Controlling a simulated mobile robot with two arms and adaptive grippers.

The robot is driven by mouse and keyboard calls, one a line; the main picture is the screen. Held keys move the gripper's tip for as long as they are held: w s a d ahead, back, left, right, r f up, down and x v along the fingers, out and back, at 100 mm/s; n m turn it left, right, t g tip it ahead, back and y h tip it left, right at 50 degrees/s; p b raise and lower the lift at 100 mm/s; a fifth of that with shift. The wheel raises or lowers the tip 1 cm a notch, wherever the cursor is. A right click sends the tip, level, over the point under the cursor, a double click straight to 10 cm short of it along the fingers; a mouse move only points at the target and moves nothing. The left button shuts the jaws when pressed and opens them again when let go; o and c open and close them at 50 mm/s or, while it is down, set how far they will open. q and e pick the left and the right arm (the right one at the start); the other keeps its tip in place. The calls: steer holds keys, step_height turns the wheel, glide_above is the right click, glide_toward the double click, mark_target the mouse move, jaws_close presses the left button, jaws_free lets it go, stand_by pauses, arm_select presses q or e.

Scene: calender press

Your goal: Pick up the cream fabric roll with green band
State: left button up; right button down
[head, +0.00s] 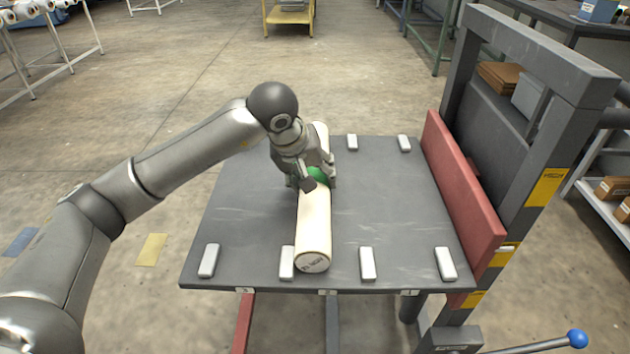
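The cream fabric roll (315,225) lies lengthwise on the grey platform (385,215), its near end facing me with small dark print. Its green band (318,178) shows around the middle, partly covered by my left gripper. My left gripper (317,183) is over the band, with fingers on both sides of the roll. The fingers look close to the roll's sides, but I cannot tell whether they press on it. My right gripper is not in view.
White blocks stand along the platform's near edge, one (367,263) right of the roll, and along its far edge. A red board (463,190) and a dark grey frame (540,150) bound the right side. A blue-knobbed lever (577,338) is at lower right.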

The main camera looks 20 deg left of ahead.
arm_select(q)
steer(key=c, duration=0.6)
steer(key=shift+r, duration=0.15)
steer(key=shift+c, duration=0.2)
